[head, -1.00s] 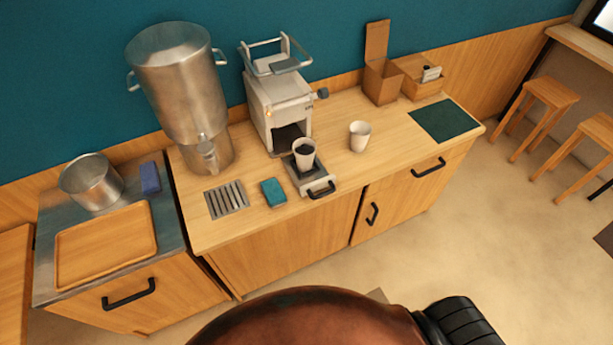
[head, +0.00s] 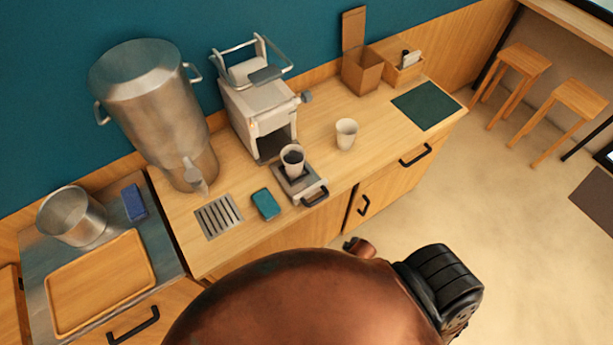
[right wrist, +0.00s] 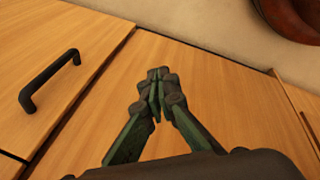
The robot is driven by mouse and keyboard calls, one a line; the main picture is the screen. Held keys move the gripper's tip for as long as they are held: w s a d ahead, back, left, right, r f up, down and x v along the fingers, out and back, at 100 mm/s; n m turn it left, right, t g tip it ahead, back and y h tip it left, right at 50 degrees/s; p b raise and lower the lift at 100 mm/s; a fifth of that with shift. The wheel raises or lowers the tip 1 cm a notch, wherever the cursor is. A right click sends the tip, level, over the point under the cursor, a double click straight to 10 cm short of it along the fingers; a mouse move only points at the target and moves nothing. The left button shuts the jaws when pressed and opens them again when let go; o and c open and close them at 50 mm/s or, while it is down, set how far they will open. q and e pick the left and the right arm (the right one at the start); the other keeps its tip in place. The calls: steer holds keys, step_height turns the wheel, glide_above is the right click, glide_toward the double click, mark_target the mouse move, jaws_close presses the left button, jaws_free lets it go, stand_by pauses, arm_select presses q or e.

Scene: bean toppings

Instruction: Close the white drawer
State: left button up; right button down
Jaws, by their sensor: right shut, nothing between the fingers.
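The white drawer (head: 301,190) juts out from the base of the white machine (head: 262,110) on the counter, its black handle (head: 313,196) facing the front. A white cup with dark contents (head: 292,163) stands on the drawer. My right gripper (right wrist: 157,85) shows in the right wrist view, shut and empty, in front of wooden cabinet fronts. It is out of sight in the head view, so its exact distance from the drawer cannot be told. My left gripper is in neither view.
A teal block (head: 265,204) and a drain grate (head: 219,217) lie left of the drawer. A second white cup (head: 346,134) stands to its right. A large metal urn (head: 155,100) is at the left. A black cabinet handle (right wrist: 48,81) is left of my right gripper.

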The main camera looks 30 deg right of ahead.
steer(key=w+a+r+n+t+p, duration=0.1)
steer(key=w+r+n, duration=0.3)
steer(key=r, duration=0.7)
steer(key=w+a+r+n+t+p, duration=0.1)
steer(key=w+r+n, duration=0.3)
steer(key=r, duration=0.7)
steer(key=w+a+r+n+t+p, duration=0.2)
steer(key=w+a+r+n, duration=0.1)
steer(key=r, duration=0.9)
steer(key=shift+w+a+r+n+p, duration=0.1)
steer(key=shift+w+a+n+p, duration=0.1)
steer(key=shift+w+n, duration=0.25)
steer(key=shift+w+a+n+p, duration=0.1)
steer(key=shift+w+n+p, duration=0.1)
steer(key=shift+w+n, duration=0.25)
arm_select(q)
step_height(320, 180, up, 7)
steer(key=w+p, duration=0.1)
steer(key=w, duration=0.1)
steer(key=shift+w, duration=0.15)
arm_select(e)
steer(key=n+t+y, duration=0.2)
steer(key=n, duration=1.5)
glide_toward(302, 179)
steer(key=x, duration=0.6)
steer(key=shift+r, duration=0.1)
